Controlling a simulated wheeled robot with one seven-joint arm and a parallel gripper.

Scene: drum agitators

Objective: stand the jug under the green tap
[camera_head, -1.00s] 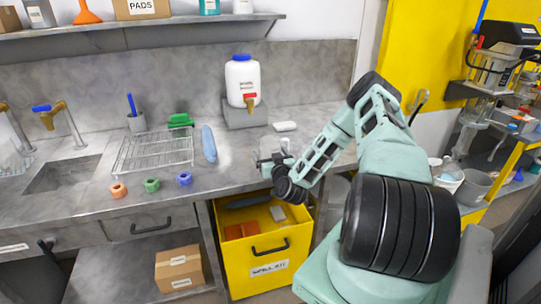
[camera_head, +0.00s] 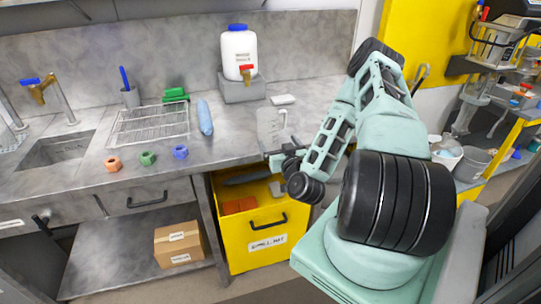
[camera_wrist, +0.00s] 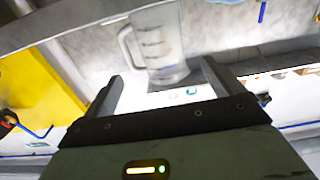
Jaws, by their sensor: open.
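The clear jug (camera_head: 270,124) stands upright on the grey counter near its front edge, right of the blue cylinder. In the wrist view the jug (camera_wrist: 160,40), with its handle on the left and dark marks on its side, shows beyond and between my fingertips. My gripper (camera_head: 272,154) is open and empty at the counter's front edge, just in front of the jug. In the wrist view the fingers (camera_wrist: 162,80) are spread wide. I see no green tap: a blue-handled brass tap (camera_head: 42,92) stands by the sink, and a red tap (camera_head: 246,71) is on the white container (camera_head: 240,48).
An open yellow drawer (camera_head: 240,240) juts out below my gripper. The sink (camera_head: 60,150) is at left.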

